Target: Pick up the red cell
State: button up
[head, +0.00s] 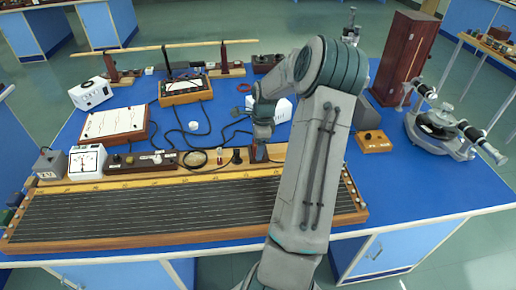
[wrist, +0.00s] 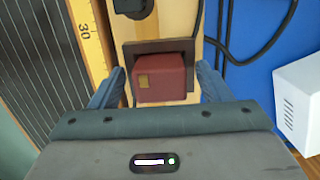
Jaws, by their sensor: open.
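The red cell (wrist: 162,82) is a dark red block with a small tan patch. In the wrist view it sits on a dark square base (wrist: 130,56) on a pale wooden board (wrist: 178,18). My gripper (wrist: 160,76) is open, with one blue-grey finger on each side of the cell. A gap shows between each finger and the cell. The cell's near side is partly hidden by the gripper body. In the head view my arm hides most of the area around the cell and my fingers.
A long wooden board with dark wires and a yellow scale (head: 120,187) runs along the bench front. A white box (wrist: 300,97) and black cables (wrist: 262,45) lie right of the cell in the wrist view. A white dial meter (head: 86,162) stands left.

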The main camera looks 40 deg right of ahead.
jog(key=c, duration=1.1)
jog(key=shift+c, duration=0.2)
jog(key=shift+r, duration=0.2)
jog(key=shift+r, duration=0.25)
jog(key=r, duration=0.1)
jog(key=r+b, duration=0.1)
jog(key=r, duration=0.1)
jog(key=shift+w+r, duration=0.3)
jog(key=shift+w, duration=0.1)
jog(key=w+a+r+p, duration=0.2)
jog(key=w+a+r, duration=0.1)
jog(key=w+r, duration=0.6)
jog(key=shift+w+a+r, duration=0.25)
jog(key=shift+w+r, duration=0.05)
jog(key=shift+w, duration=0.35)
